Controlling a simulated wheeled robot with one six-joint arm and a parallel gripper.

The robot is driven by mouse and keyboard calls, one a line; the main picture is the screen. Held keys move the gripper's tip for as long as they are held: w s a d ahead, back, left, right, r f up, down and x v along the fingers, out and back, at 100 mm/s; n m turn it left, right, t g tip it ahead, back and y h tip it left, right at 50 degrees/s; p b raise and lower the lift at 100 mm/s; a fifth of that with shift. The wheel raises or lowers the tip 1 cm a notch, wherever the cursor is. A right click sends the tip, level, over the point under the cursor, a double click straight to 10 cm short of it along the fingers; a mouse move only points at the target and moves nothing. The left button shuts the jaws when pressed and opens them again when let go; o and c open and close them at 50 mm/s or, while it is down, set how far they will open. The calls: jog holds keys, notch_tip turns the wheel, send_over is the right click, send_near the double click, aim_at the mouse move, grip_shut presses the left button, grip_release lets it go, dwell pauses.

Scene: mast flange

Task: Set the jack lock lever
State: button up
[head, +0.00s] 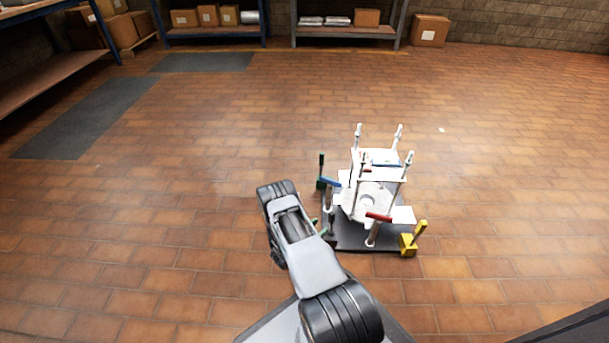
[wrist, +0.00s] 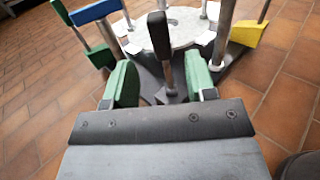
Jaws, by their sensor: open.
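A lever with a black grip (wrist: 159,38) and a metal shank stands upright in the middle of the wrist view, rising from a dark foot. No label shows whether it is the jack lock lever. My gripper (wrist: 161,84) is open, with its green fingers left and right of the lever's lower part. Gaps show between the lever and both fingers; depth is hard to tell. In the head view my gripper (head: 317,224) is at the left front of the fixture, mostly hidden by my arm. The white flange (head: 369,202) stands among posts on a dark baseplate (head: 362,243).
Around the flange are a green lever (head: 321,168), a blue handle (head: 331,182), a red handle (head: 379,217) and a yellow lever (head: 413,240). Upright posts (head: 405,170) rise close by. The brick floor around is clear. Shelves with cardboard boxes (head: 430,30) stand far back.

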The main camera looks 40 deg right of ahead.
jog(key=a+r+m+g+y+p, duration=0.2)
jog(key=r+p, duration=0.4)
jog(key=r, duration=0.9)
jog(key=w+a+r+m+g+y+p, duration=0.1)
jog(key=r+m+p, duration=0.5)
jog(key=r, duration=0.8)
jog(key=shift+w+a+r+m+g+y, duration=0.15)
jog(key=shift+a+r+m+g+y, duration=0.3)
jog(key=shift+a+g, duration=1.15)
jog(key=shift+d+f, duration=0.1)
jog(key=shift+d, duration=0.1)
jog(key=shift+c, duration=0.4)
